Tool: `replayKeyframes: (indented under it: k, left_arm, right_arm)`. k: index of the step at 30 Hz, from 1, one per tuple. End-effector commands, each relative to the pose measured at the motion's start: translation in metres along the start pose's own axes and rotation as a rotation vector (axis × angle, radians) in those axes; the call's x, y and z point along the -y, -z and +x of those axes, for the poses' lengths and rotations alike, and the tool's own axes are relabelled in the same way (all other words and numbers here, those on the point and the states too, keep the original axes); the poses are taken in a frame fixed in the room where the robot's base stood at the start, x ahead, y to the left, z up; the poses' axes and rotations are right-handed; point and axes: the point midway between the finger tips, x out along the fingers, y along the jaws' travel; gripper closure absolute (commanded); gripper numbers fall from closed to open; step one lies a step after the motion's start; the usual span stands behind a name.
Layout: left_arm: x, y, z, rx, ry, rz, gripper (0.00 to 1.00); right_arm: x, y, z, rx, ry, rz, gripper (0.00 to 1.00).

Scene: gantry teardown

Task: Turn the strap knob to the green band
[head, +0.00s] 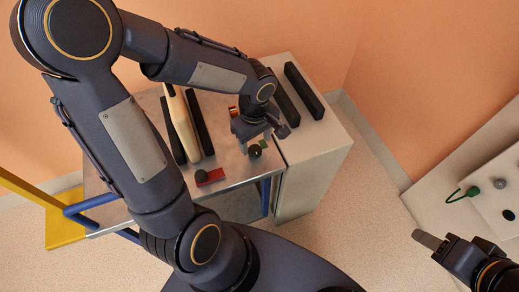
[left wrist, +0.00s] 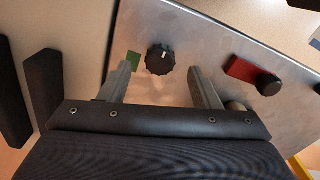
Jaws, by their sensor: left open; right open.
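A black ridged knob (left wrist: 160,59) sits on a metal plate, with a white pointer mark facing the top of the left wrist view. A green band (left wrist: 133,61) lies on the plate just left of it, partly covered by a finger. My left gripper (left wrist: 163,72) is open, with one finger toward each side of the knob; I cannot tell whether they touch it. In the head view the knob (head: 255,151) shows just below my left gripper (head: 256,141). My right gripper (head: 428,240) is open and empty at the far right, away from the plate.
A red block (left wrist: 244,69) with a second black knob (left wrist: 269,84) is to the right on the plate. Black bars (head: 304,91) lie on the pale cabinet beside the cart. A pale panel (head: 495,190) with a green hook stands at the right.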

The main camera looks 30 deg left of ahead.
Motion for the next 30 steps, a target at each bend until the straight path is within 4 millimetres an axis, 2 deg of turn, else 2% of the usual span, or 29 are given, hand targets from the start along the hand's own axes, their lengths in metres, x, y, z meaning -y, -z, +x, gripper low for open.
replayKeyframes:
  k: [1,7,12,19,27,29,30]
  left_arm:
    - [0.001,0.0,0.012,0.002,0.005,0.002,0.43]
    - [0.001,0.0,0.037,0.001,0.002,0.0,0.43]
    - [0.0,0.0,0.044,0.001,0.0,0.001,0.43]
    - [0.0,0.0,0.043,0.001,-0.001,0.001,0.44]
    - [0.0,0.0,0.043,0.001,-0.001,0.001,0.8]
    - [0.0,0.0,0.043,0.001,-0.001,0.001,0.88]
    - [0.0,0.0,0.043,0.001,-0.001,0.001,0.88]
  right_arm:
    - [-0.002,-0.002,0.004,0.0,0.0,0.0,0.54]
    - [-0.004,-0.004,0.009,0.0,0.0,0.0,0.54]
    - [-0.004,-0.005,0.01,0.0,0.0,0.0,0.54]
    - [-0.004,-0.005,0.009,0.0,0.0,0.0,0.54]
    - [-0.004,-0.005,0.009,0.0,0.0,0.0,0.54]
    - [-0.004,-0.005,0.009,0.0,0.0,0.0,0.54]
    - [-0.004,-0.005,0.009,0.0,0.0,0.0,0.54]
